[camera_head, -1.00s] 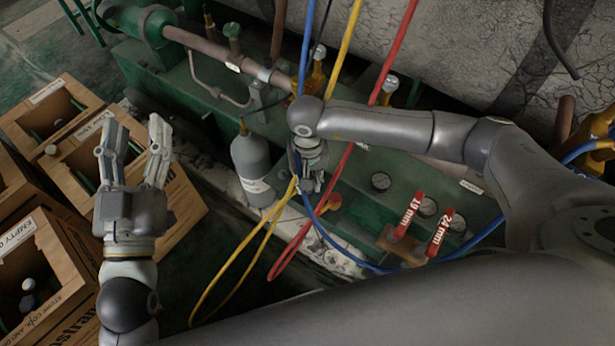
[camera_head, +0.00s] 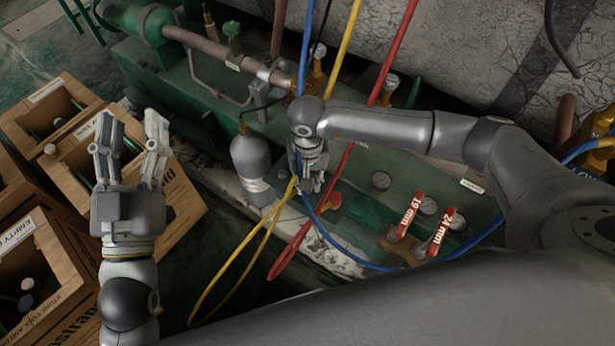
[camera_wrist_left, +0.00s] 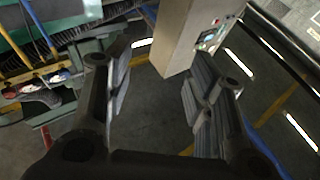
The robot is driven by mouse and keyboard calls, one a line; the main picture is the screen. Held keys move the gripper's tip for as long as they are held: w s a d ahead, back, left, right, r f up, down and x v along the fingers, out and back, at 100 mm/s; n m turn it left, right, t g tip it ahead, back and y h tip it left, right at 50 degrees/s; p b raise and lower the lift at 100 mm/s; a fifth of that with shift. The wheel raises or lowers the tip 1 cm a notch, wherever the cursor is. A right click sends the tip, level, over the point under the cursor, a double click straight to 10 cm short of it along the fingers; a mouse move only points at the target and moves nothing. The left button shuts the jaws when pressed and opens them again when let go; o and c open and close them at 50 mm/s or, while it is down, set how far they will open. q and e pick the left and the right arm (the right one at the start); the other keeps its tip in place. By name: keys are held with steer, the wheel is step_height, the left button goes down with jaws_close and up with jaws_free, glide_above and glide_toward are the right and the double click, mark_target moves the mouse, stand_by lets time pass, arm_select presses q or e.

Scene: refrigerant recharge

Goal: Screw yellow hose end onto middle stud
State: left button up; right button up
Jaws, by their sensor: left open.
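The yellow hose (camera_head: 347,48) comes down from the top of the head view, passes behind my right arm, and hangs in a loop (camera_head: 238,262) below it. My right gripper (camera_head: 309,182) points down beside the loop's upper part. Its fingers are small and partly covered, so I cannot tell whether it holds the hose end. I cannot make out the middle stud; my right arm covers part of that area. My left gripper (camera_head: 130,135) is open and empty, raised over the wooden crates, with its two fingers apart. It also shows open in the left wrist view (camera_wrist_left: 155,75).
Wooden crates (camera_head: 186,208) with bottles stand at left. A grey cylinder (camera_head: 252,165) stands left of my right gripper. Red (camera_head: 398,45) and blue (camera_head: 306,40) hoses run close by. Red-tagged 19 mm (camera_head: 408,214) and 24 mm (camera_head: 440,232) tools lie right.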

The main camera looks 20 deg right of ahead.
arm_select(q)
steer(key=shift+s+r+t+b, duration=0.15)
steer(key=shift+s+r+t, duration=0.25)
steer(key=shift+r, duration=0.25)
steer(key=shift+s+r+t+b, duration=0.15)
steer(key=shift+s+r+t, duration=0.1)
steer(key=shift+r+t, duration=0.35)
arm_select(e)
steer(key=shift+f, duration=0.3)
stand_by(0.4)
